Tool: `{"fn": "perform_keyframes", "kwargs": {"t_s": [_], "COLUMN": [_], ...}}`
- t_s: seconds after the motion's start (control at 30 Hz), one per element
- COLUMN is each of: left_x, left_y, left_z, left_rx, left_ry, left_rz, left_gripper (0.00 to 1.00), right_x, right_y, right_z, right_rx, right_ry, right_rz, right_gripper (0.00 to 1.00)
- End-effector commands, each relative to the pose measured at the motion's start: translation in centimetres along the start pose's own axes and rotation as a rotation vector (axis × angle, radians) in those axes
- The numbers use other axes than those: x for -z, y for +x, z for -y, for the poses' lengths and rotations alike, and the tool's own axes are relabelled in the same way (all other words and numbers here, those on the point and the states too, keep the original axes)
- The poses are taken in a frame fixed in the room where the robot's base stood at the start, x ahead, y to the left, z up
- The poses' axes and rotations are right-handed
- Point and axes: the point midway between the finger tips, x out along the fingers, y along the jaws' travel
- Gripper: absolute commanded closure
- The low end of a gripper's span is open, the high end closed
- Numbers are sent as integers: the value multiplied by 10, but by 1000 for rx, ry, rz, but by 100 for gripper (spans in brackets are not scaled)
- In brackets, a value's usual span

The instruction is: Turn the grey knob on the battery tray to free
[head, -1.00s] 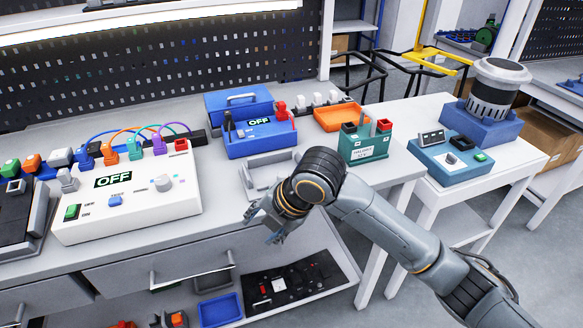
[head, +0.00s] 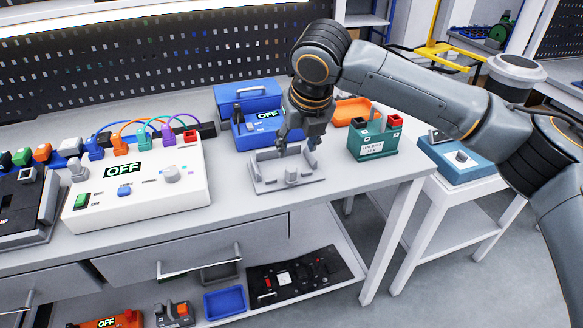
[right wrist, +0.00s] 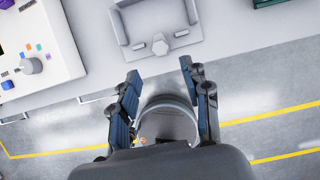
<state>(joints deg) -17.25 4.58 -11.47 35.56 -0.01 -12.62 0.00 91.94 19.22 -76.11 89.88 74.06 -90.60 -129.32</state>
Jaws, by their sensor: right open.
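The grey battery tray (head: 262,184) sits near the front edge of the bench, with nothing in it. Its grey knob (head: 291,176) stands at the tray's front side. In the right wrist view the tray (right wrist: 124,28) is at the top, and the knob (right wrist: 160,46) lies just beyond the fingertips. My right gripper (head: 297,140) points down above the tray. It also shows in the right wrist view (right wrist: 160,70), open and empty, its fingers spread and apart from the knob. Which way the knob is set cannot be told. My left gripper is out of view.
A blue unit (head: 256,136) reading OFF stands behind the tray. A white control panel (head: 137,200) stands to the left.

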Motion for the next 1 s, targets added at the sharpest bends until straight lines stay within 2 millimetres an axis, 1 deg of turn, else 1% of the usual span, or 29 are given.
{"fn": "perform_keyframes", "kwargs": {"t_s": [0.03,0.1,0.3,0.4,0.5,0.6,0.7,0.93,0.97,1.0], "left_x": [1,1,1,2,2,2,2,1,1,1], "left_y": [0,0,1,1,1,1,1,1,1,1], "left_z": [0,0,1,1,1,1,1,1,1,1], "left_rx": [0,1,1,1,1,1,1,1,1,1], "left_ry": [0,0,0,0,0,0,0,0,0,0], "left_rz": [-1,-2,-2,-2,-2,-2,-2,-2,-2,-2], "left_gripper": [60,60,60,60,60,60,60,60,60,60], "right_x": [1,1,1,1,0,0,0,0,0,0], "right_y": [12,27,69,86,98,105,108,109,109,109], "right_z": [0,0,0,-1,0,0,0,0,0,0], "right_rx": [1,0,0,0,0,0,0,0,0,0], "right_ry": [0,0,2,0,0,1,0,0,0,0], "right_rz": [-4,-4,-2,-2,-1,0,1,1,1,1], "right_gripper": [53,53,53,53,53,53,53,53,55,63]}}
